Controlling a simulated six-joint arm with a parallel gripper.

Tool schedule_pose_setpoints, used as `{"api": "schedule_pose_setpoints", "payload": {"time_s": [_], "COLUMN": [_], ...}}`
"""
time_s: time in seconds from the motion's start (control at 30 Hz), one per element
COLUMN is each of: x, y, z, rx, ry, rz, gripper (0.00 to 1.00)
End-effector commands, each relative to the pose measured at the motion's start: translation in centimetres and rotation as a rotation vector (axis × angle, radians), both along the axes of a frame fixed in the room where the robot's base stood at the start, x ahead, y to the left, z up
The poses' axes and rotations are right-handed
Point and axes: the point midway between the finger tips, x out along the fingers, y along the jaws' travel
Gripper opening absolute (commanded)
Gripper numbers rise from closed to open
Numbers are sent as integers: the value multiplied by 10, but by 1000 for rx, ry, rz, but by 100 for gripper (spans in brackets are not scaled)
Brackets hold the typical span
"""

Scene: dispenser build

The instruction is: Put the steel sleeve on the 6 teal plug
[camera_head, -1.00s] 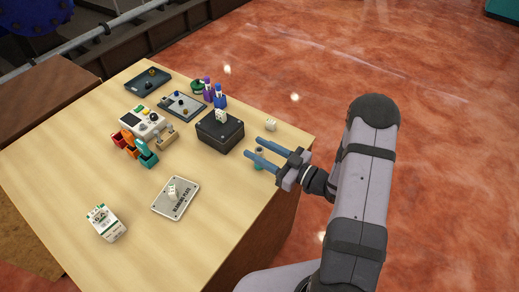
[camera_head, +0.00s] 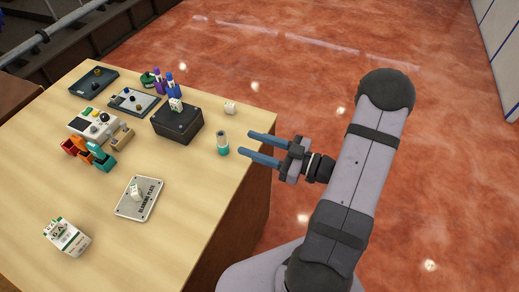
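A small upright cylinder stands near the table's right edge. Its lower part is a teal plug (camera_head: 223,152), and its upper part is a grey, metal-looking sleeve (camera_head: 221,138) sitting upright on the plug. No number can be read on it at this size. My gripper (camera_head: 247,145) is just right of this cylinder, at the table's right edge. Its two blue fingers are spread apart and point left toward the cylinder. Nothing shows between them, and the cylinder appears clear of the fingertips.
A black box (camera_head: 178,126) with a white cube on top stands behind-left of the cylinder. A small white cube (camera_head: 230,108) lies behind it. A blanking plate (camera_head: 150,200), a carton (camera_head: 66,238) and a white device (camera_head: 92,122) with coloured parts are farther left. Front-right tabletop is bare.

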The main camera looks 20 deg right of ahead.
Motion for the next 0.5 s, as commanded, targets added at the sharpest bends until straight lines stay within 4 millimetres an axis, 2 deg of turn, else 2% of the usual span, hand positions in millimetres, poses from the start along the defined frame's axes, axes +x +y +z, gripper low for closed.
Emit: {"api": "schedule_pose_setpoints", "payload": {"time_s": [0.2,0.5], "x": [-10,-12], "y": [-10,-11], "z": [0,0], "rx": [-1,0], "ry": [-1,0], "rz": [-1,1], "gripper": [40,40]}}
